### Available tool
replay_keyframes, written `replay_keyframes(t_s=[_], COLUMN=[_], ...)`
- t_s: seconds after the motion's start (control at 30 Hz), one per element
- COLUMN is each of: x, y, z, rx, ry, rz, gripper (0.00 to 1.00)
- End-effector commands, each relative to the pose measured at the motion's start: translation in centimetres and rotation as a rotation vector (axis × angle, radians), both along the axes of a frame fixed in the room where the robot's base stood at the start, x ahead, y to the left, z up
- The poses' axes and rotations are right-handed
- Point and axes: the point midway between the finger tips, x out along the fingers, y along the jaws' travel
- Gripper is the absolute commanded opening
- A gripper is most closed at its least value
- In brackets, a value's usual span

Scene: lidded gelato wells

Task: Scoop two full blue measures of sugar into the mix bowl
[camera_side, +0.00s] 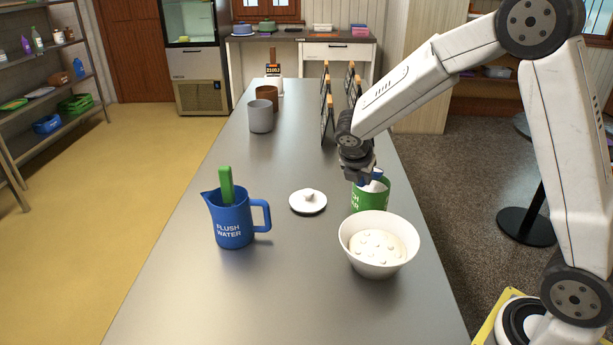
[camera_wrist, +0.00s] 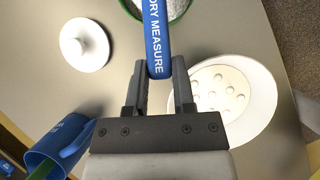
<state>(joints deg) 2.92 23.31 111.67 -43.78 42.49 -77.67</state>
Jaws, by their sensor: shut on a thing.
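My gripper (camera_side: 357,172) is above the green sugar tub (camera_side: 371,195) and is shut on the blue handle of the dry measure (camera_wrist: 156,40). In the wrist view, the handle lies between my gripper's fingers (camera_wrist: 158,76) and runs up toward the tub (camera_wrist: 137,10), which has white sugar in it. The measure's cup is out of sight there, so I cannot tell how full it is. The white mix bowl (camera_side: 349,246) stands in front of the tub and holds a pale mix with several small lumps. It also shows in the wrist view (camera_wrist: 262,98).
A white knobbed lid (camera_side: 308,202) lies left of the tub. A blue "flush water" jug (camera_side: 232,228) with a green-handled tool (camera_side: 226,185) stands farther left. Grey (camera_side: 261,116) and brown (camera_side: 267,97) cups and dark upright signs (camera_side: 326,115) stand farther back. The front counter is clear.

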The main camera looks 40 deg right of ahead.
Motion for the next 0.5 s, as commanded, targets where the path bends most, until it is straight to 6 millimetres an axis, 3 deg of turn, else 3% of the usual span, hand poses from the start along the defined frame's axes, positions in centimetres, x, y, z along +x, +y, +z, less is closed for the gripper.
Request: replay_keyframes(t_s=[0.5], x=[-0.17], y=[0.50], z=[0.09], rx=[-0.094], ry=[-0.026], rz=[0.002], gripper=[0.00])
